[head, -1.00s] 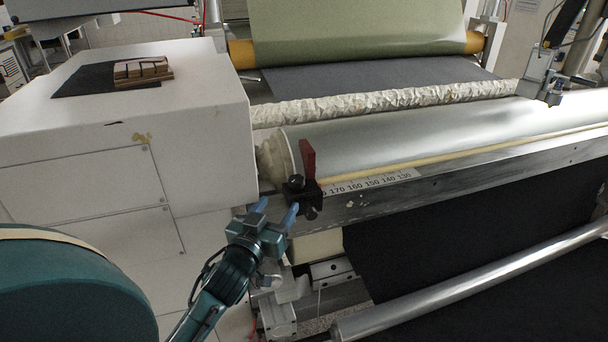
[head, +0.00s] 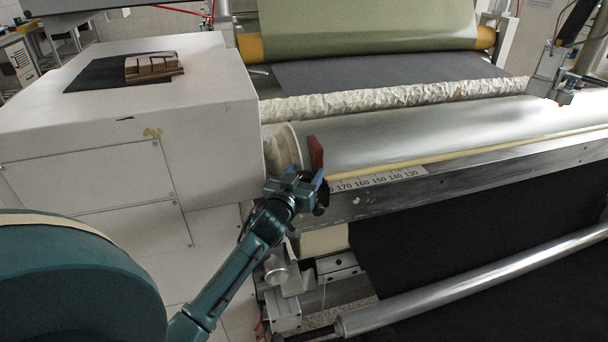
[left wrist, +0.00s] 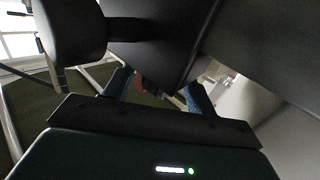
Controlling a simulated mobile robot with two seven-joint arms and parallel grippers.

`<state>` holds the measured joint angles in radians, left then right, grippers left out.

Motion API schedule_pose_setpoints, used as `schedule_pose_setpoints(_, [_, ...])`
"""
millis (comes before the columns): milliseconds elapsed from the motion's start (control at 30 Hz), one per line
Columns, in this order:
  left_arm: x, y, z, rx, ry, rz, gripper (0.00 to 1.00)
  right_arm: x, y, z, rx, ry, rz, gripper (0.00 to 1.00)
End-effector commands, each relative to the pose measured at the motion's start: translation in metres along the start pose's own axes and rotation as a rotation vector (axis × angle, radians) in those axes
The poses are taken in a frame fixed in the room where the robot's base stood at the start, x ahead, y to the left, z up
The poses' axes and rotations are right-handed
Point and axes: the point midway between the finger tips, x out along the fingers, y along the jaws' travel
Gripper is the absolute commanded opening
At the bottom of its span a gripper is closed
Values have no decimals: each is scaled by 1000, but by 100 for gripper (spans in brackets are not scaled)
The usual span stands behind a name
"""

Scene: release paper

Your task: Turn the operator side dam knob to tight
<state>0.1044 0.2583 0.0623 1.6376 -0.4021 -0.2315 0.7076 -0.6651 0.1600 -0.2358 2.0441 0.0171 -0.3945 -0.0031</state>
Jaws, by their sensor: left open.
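The red side dam plate (head: 316,155) stands upright at the near-left end of the silver roller (head: 400,130). Its black clamp block (head: 322,200) is mostly hidden behind my left gripper (head: 306,177) in the head view. The gripper is open, with its blue fingers at the clamp, just in front of the red plate. In the left wrist view, a round black knob (left wrist: 72,28) shows large at upper left, beside a dark block (left wrist: 155,45). The block lies ahead of the spread fingers (left wrist: 158,90); contact cannot be told. My right gripper is not in view.
A white machine housing (head: 120,115) is to the left. A metal rail with a number scale (head: 375,178) runs right from the clamp. Dark sheet (head: 430,240) hangs below it, with a lower silver roller (head: 470,280) in front.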

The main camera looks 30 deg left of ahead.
Motion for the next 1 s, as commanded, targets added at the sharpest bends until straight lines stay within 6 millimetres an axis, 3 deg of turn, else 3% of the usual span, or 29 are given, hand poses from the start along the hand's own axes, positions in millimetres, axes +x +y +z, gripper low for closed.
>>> schedule_pose_setpoints(567, [0,0,0,-1,0,0,12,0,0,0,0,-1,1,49])
schedule_pose_setpoints(833, [0,2,2,-8,12,-63,12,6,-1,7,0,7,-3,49])
schedule_pose_setpoints(1000, [0,1,1,-6,13,-121,12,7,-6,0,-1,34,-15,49])
